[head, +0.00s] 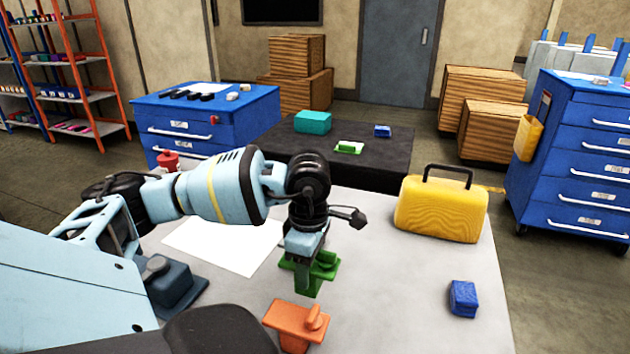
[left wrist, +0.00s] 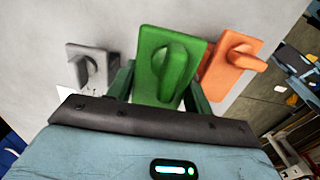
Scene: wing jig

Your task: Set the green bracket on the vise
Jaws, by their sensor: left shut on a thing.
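The green bracket (head: 322,268) is a flat plate with a raised upright tab. My left gripper (head: 302,262) is shut on it, over the light grey table. In the left wrist view the green bracket (left wrist: 165,68) sits between the fingers and looks larger than the brackets beside it. A dark blue-grey block on a base (head: 172,282), which looks like the vise, stands at the table's left, partly hidden by my arm. The bracket is well apart from it. My right gripper is not in view.
An orange bracket (head: 296,322) lies close in front of the green one. A grey bracket (left wrist: 90,66) shows in the left wrist view. A yellow case (head: 440,210) and a blue block (head: 463,298) stand at the right. A white sheet (head: 222,244) lies flat behind the blue-grey block.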

